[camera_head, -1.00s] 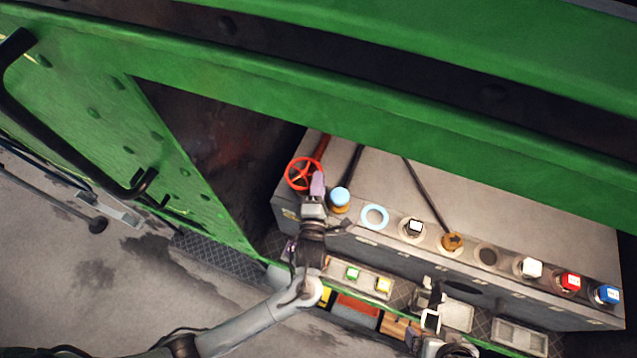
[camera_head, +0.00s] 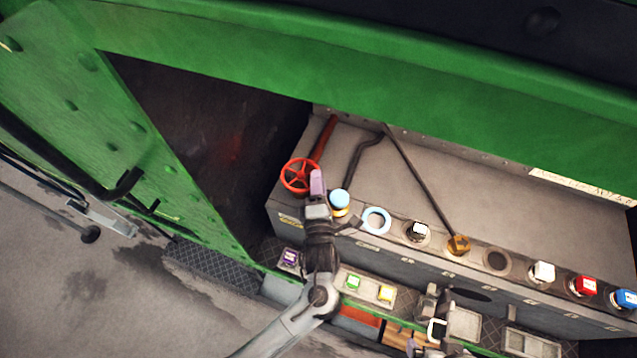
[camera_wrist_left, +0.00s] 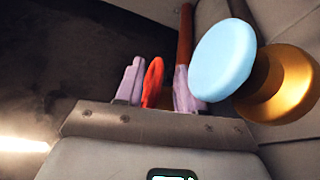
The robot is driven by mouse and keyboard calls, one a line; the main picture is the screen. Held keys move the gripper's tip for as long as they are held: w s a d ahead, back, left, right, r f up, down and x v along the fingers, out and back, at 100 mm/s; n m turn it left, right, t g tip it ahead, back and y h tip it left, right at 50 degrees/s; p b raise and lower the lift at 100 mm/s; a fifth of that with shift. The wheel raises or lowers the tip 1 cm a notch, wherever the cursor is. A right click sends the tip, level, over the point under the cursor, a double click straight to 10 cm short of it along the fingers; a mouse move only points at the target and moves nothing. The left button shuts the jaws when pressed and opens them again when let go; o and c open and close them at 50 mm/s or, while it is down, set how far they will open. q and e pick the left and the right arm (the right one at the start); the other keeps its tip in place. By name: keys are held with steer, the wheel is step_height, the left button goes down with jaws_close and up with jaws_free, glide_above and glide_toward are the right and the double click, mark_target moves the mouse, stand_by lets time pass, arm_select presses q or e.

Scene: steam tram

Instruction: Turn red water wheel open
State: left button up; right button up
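The red water wheel (camera_head: 297,176) is a spoked handwheel at the left end of the grey console, with a red pipe behind it. My left gripper (camera_head: 317,183) is at the wheel's right side. In the left wrist view, the wheel's red rim (camera_wrist_left: 153,82) stands edge-on between the two pale purple fingers of the left gripper (camera_wrist_left: 156,86). The fingers are apart, with gaps showing beside the rim. The far part of the wheel is hidden in that view. My right gripper (camera_head: 437,327) is low in the head view, away from the wheel; its fingers are unclear.
A light blue knob on a gold base (camera_head: 340,200) stands close to the right of my left gripper. A light blue ring (camera_head: 376,220) and several coloured knobs continue along the console edge (camera_head: 450,262). A green beam (camera_head: 330,75) crosses above.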

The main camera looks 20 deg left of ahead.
arm_select(q)
steer(key=b+v, duration=0.2)
steer(key=v, duration=0.4)
steer(key=shift+s, duration=0.2)
steer(key=shift+s+d, duration=0.25)
steer(key=shift+s, duration=0.25)
steer(key=shift+c, duration=0.2)
